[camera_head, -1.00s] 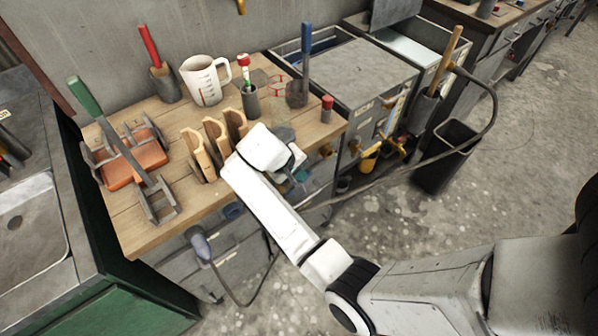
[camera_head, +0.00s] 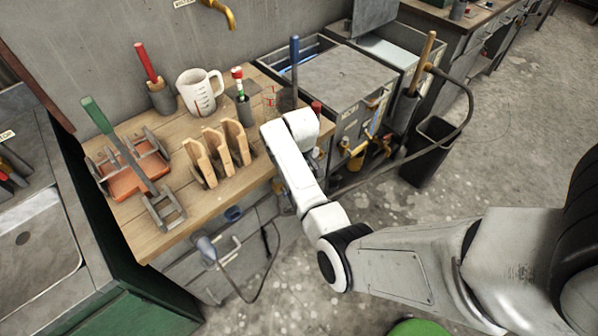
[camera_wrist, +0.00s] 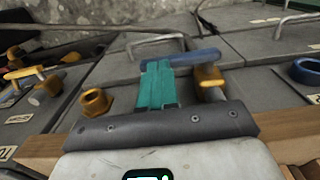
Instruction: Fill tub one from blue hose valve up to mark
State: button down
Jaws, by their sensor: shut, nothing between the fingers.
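My gripper shows in the wrist view as teal fingers (camera_wrist: 157,85), closed together with nothing between them. A blue lever handle (camera_wrist: 197,58) lies just past the fingertips, above a brass fitting (camera_wrist: 208,78); I cannot tell if they touch. In the head view my white wrist hides the fingers, in front of the bench's right front edge. Grey tubs (camera_head: 338,78) with labelled fronts stand right of the bench, with small yellow and blue fittings low on their front. I cannot read which is tub one, nor see a fill mark or water level.
A dark hose (camera_head: 470,105) loops beside a black bin (camera_head: 425,155).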

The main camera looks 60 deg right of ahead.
jog(key=shift+d+f, duration=0.1)
jog(key=shift+f, duration=0.05)
dwell(0.4)
jog(key=shift+w+a+r+p, duration=0.15)
jog(key=shift+a+r+p, duration=0.3)
jog(key=shift+a+p, duration=0.35)
jog(key=shift+d+r+p, duration=0.1)
jog(key=shift+r+p, duration=0.3)
jog(key=shift+p, duration=0.1)
notch_tip(320, 180, up, 13)
jog(key=p, duration=0.1)
jog(key=shift+p, duration=0.4)
